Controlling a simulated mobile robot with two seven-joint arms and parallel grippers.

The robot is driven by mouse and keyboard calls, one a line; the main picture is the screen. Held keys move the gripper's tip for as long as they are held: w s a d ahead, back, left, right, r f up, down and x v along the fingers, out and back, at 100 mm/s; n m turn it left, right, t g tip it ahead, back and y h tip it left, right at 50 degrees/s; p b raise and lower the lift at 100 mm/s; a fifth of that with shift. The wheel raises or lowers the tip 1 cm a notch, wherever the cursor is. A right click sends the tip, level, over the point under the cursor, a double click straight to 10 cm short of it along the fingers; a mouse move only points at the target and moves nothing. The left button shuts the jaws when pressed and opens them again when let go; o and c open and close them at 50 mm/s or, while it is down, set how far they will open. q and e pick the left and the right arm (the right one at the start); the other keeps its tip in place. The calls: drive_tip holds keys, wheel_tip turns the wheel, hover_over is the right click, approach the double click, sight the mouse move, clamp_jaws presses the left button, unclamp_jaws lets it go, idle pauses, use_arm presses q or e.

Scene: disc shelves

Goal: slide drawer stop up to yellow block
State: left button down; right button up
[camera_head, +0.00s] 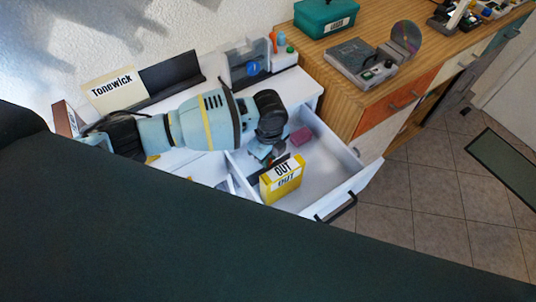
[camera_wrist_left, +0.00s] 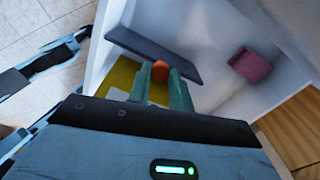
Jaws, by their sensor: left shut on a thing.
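The drawer stop is a dark grey plate (camera_wrist_left: 150,52) with an orange knob (camera_wrist_left: 160,70), inside the open white drawer (camera_head: 330,172). My left gripper (camera_head: 266,155) reaches down into the drawer. In the left wrist view its two teal fingers (camera_wrist_left: 160,77) are shut on the orange knob. The yellow block (camera_head: 284,181), marked OUT, stands in the drawer just in front of the gripper. In the left wrist view the yellow block (camera_wrist_left: 122,76) is partly hidden by plate and fingers. I cannot tell whether plate and block touch. My right gripper is not in view.
A pink block (camera_head: 301,136) lies farther back in the drawer; the left wrist view shows it (camera_wrist_left: 250,64) right of the plate. A wooden cabinet (camera_head: 345,95) stands close on the right. A large dark shape hides the lower part of the head view.

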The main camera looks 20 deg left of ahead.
use_arm(q)
drive_tip(key=shift+s+d, duration=0.2)
drive_tip(key=shift+d, duration=0.05)
drive_tip(key=shift+w+a, duration=0.1)
drive_tip(key=shift+a, duration=0.05)
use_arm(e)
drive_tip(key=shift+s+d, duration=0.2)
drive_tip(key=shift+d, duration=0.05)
use_arm(q)
drive_tip(key=c, duration=1.3)
unclamp_jaws()
drive_tip(key=shift+o, duration=0.2)
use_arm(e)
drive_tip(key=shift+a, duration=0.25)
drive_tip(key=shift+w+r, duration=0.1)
use_arm(q)
drive_tip(key=shift+r, duration=0.3)
wheel_tip(320, 180, up, 6)
drive_tip(key=shift+r+p, duration=0.1)
drive_tip(key=shift+p, duration=0.25)
drive_tip(key=shift+r, duration=0.55)
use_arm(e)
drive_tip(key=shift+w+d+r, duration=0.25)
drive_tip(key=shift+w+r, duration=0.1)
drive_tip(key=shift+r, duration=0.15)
